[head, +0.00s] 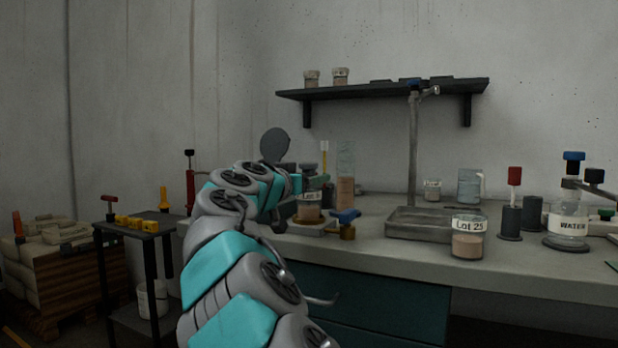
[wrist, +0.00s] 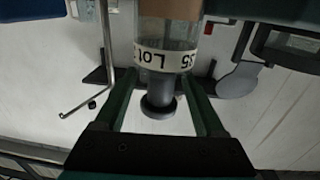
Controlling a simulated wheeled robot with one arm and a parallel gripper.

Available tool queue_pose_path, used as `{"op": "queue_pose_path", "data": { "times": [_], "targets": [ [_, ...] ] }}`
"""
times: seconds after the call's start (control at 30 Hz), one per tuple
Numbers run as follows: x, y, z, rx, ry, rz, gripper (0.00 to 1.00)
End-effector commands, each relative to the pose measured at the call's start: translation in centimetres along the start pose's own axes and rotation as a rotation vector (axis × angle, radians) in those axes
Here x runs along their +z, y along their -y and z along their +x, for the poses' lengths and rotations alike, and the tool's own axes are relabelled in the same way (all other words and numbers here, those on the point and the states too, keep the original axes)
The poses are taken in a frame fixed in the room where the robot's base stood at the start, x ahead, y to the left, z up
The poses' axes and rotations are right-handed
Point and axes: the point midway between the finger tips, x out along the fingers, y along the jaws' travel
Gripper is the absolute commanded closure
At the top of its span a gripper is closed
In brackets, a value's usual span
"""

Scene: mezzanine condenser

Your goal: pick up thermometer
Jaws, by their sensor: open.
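A slim upright stick with a yellow upper part (head: 323,152) stands behind my gripper in the head view. It may be the thermometer, but I cannot tell for sure. My gripper (wrist: 160,112) is open, its two dark green fingers apart. Between them in the wrist view, which looks upside down, is the grey knobbed stopper (wrist: 160,103) of a glass jar marked Lot 35 (wrist: 168,38). I cannot tell whether the fingers touch it.
A tall glass cylinder (head: 345,175) stands just right of the jar. A grey tray (head: 425,232), a Lot 25 jar (head: 468,238), a red-topped stick (head: 514,177) and a water bottle (head: 568,222) are farther right. A shelf (head: 380,91) hangs above; a small side table (head: 138,224) stands left.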

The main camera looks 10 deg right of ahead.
Motion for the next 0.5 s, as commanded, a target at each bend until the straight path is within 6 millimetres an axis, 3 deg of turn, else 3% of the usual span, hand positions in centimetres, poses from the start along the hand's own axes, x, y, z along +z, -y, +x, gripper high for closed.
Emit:
{"op": "queue_pose_path", "data": {
  "times": [0.2, 0.5],
  "targets": [
    [-0.2, 0.2, 2.6, -0.001, -0.001, 0.001, 0.28],
    [-0.2, 0.1, 3.0, -0.001, -0.001, 0.001, 0.31]
  ]
}}
